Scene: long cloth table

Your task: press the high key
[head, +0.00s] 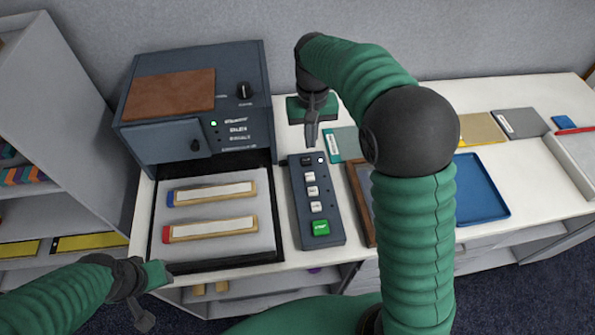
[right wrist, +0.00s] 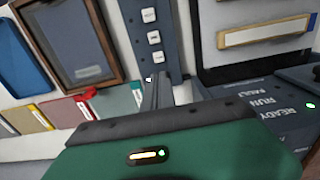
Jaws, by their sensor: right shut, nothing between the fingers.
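The dark blue-grey key panel (head: 297,206) lies on the table below my right gripper. The key labels are too small to read, so I cannot tell which is the high key. My right gripper (head: 311,143) is shut and empty, pointing down near the panel's far end. In the right wrist view its fingers (right wrist: 157,92) overlap the panel; contact is unclear. My left gripper (head: 144,320) hangs at the lower left, away from the panel.
A dark machine (head: 190,125) with a knob and lights stands left of the panel. A grey pad (head: 215,190) before it holds two labelled bars. A brown-framed tray (head: 361,205) and a blue tray (head: 482,190) lie to the right.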

